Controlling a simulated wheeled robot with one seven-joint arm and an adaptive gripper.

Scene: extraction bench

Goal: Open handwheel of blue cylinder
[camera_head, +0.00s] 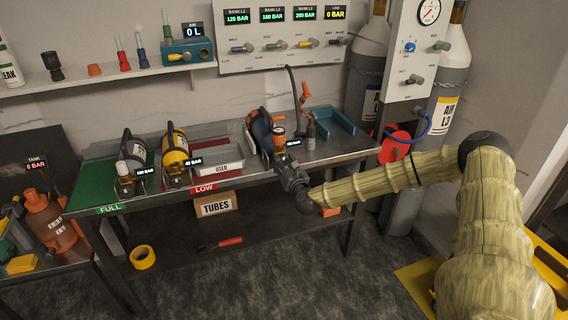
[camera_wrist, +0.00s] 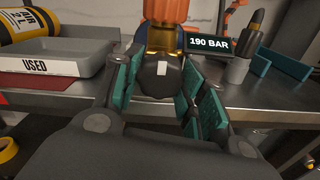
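The blue cylinder (camera_head: 261,130) lies on the bench, pointing toward its front edge, partly hidden behind my gripper and its own valve. An orange fitting (camera_head: 279,133) sits at its valve; it also shows in the wrist view (camera_wrist: 164,12) above a brass part. Below the brass, the wrist view shows a dark rounded handwheel (camera_wrist: 158,76) with a small white mark. My gripper (camera_head: 289,162) is at the valve end. In the wrist view its teal-padded fingers (camera_wrist: 162,82) stand apart on both sides of the handwheel; whether they touch it is unclear.
A tag reading 190 BAR (camera_wrist: 209,43) is beside the valve. The grey USED tray (camera_head: 222,161) and a yellow cylinder (camera_head: 175,152) lie to the left. A small grey bottle (camera_head: 311,138) and teal holder (camera_head: 335,123) stand to the right. The bench's front edge (camera_wrist: 75,100) runs beneath my fingers.

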